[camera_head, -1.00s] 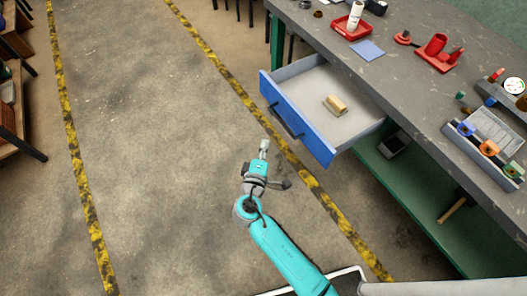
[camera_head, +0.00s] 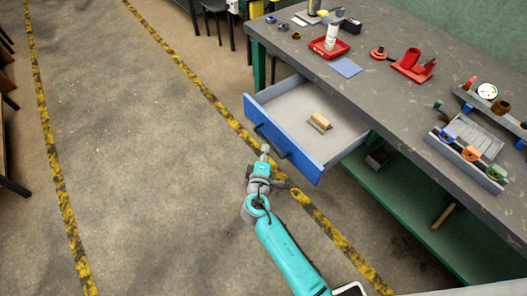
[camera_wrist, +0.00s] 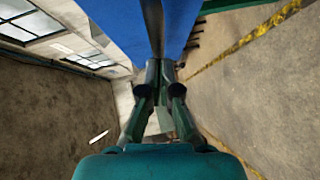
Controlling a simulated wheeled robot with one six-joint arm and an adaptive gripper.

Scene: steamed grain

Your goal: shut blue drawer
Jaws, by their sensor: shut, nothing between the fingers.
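The blue drawer (camera_head: 311,164) is pulled out from under the grey workbench in the head view. Its blue front carries a dark bar handle, and a tan block (camera_head: 319,122) lies on its light inside floor. My gripper (camera_head: 265,150) is shut and empty, close in front of the drawer front near the handle. I cannot tell whether it touches. In the wrist view the blue drawer front (camera_wrist: 110,25) fills the top middle, just beyond my shut fingers (camera_wrist: 157,65).
The workbench top (camera_head: 385,110) holds a red tray (camera_head: 329,48) with a bottle, a blue sheet (camera_head: 346,67), red holders (camera_head: 412,68) and a grey parts tray (camera_head: 470,150). A green lower shelf (camera_head: 415,220) is under it. The floor to the left is open.

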